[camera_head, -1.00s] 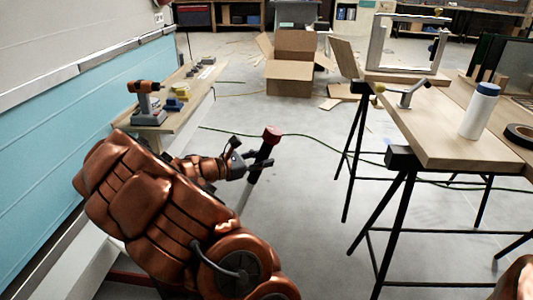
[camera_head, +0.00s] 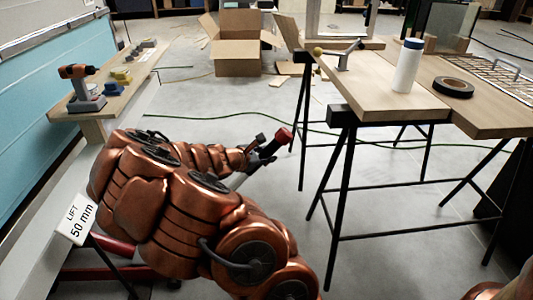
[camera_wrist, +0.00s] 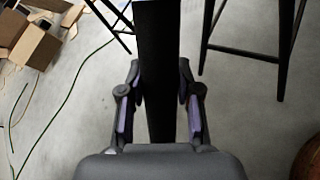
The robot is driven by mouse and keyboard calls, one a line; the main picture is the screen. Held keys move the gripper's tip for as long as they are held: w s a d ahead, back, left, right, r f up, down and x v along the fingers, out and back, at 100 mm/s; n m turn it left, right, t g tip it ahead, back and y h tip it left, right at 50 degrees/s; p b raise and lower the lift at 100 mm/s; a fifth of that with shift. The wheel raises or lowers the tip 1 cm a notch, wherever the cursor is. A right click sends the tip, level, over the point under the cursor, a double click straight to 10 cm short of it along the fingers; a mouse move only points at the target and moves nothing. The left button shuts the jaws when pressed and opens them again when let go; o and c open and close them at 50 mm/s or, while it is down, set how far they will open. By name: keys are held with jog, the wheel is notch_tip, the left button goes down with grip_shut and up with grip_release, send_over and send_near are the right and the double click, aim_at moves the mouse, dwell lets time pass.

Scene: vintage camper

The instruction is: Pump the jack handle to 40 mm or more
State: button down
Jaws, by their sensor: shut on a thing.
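The jack handle (camera_head: 284,137) has a red end on a dark shaft and leans up to the right in the head view. My gripper (camera_head: 262,151) is shut on the dark shaft just below the red end. In the wrist view the shaft (camera_wrist: 158,65) runs as a black bar between the two fingers of my gripper (camera_wrist: 160,105). A white sign (camera_head: 77,220) at the lower left reads "LIFT 50 mm". A red part, seemingly of the jack (camera_head: 112,245), shows below it; my arm hides most of the rest.
A wooden worktable (camera_head: 375,103) on black trestles stands to the right of the handle, its legs (camera_head: 300,135) close by. A bench (camera_head: 118,100) with an orange drill (camera_head: 80,85) is at the left. Open cardboard boxes (camera_head: 238,50) lie behind. A green cable crosses the floor.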

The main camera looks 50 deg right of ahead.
jog(key=shift+s+d+f, duration=0.15)
jog(key=shift+s+f, duration=0.3)
jog(key=c, duration=1.2)
grip_release()
jog(key=shift+o, duration=0.7)
jog(key=shift+s+d+f, duration=0.1)
jog(key=shift+d+f, duration=0.1)
jog(key=shift+d, duration=0.05)
jog(key=o, duration=0.3)
jog(key=shift+a+r, duration=0.1)
jog(key=shift+r, duration=0.1)
jog(key=shift+w+a+r, duration=0.1)
jog(key=shift+w, duration=0.15)
jog(key=shift+a, duration=0.1)
jog(key=shift+w+a+r, duration=0.1)
jog(key=shift+a+r, duration=0.05)
jog(key=s+v, duration=0.1)
jog(key=v, duration=1)
jog(key=shift+w, duration=0.5)
jog(key=shift+a+r, duration=0.1)
jog(key=shift+a, duration=0.05)
